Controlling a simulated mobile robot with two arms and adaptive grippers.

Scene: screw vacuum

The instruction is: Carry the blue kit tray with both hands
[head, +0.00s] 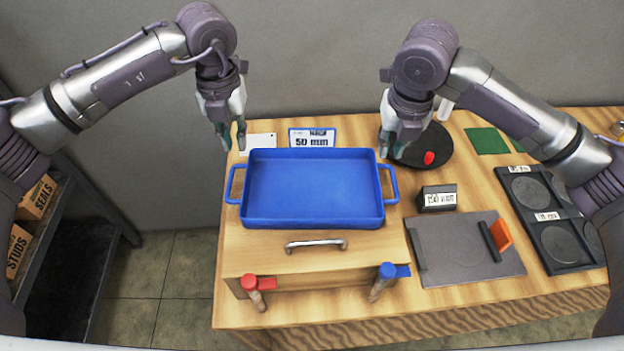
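The blue kit tray (313,188) is empty and sits level on a wooden box with a drawer handle, on the wooden table. It has a loop handle at each side, the left handle (236,184) and the right handle (390,184). My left gripper (233,143) points down with its fingers apart, above and behind the left handle, with nothing between them. My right gripper (391,150) points down above and behind the right handle, over the edge of a black disc. Its fingers look apart and empty. Neither gripper appears to touch the tray.
The black round disc (433,140) bears a red piece (429,158). A small dark labelled block (437,197) stands right of the tray. A grey plate (470,252) and a black panel with round recesses (545,215) lie further right. Red (257,283) and blue (388,271) clamps stand in front.

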